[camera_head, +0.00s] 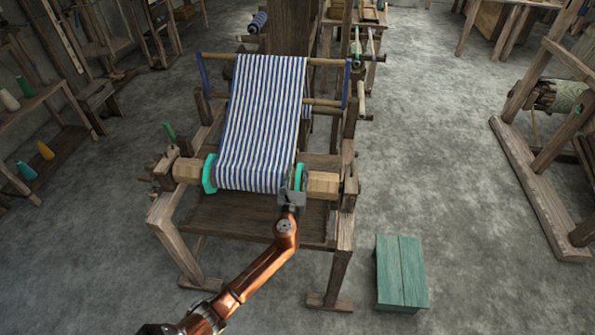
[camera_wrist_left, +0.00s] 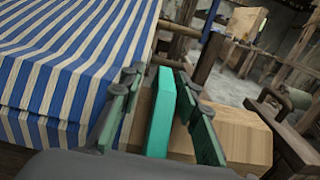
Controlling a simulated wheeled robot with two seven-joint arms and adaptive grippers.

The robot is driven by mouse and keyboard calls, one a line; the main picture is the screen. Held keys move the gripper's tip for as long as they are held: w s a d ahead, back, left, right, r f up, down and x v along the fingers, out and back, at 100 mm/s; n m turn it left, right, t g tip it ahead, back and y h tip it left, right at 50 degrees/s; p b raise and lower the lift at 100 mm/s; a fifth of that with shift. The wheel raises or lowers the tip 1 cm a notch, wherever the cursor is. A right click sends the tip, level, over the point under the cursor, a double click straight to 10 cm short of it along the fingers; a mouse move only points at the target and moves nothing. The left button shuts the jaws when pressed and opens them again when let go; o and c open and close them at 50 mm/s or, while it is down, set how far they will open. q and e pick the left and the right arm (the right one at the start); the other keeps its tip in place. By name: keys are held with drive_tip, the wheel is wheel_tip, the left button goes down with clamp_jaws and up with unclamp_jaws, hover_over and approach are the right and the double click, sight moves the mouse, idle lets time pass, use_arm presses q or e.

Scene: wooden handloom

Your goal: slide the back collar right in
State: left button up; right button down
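A teal collar (camera_head: 299,174) sits around the wooden beam (camera_head: 323,186) at the right edge of the blue-and-white striped cloth (camera_head: 262,110). The collar (camera_wrist_left: 160,112) stands upright between the two fingers of my left gripper (camera_wrist_left: 163,115) in the left wrist view. The fingers are spread, one on the cloth side and one on the bare-beam side, with gaps beside the collar. My left gripper (camera_head: 292,192) partly hides the collar in the head view. A second teal collar (camera_head: 209,174) sits at the cloth's left edge. My right gripper is not seen.
The loom frame post (camera_head: 345,205) stands right of the beam end. A teal box (camera_head: 401,272) is on the floor at right. Open floor lies in front.

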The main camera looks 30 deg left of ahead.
use_arm(q)
drive_tip(key=v, duration=1.1)
drive_tip(key=shift+s, duration=0.2)
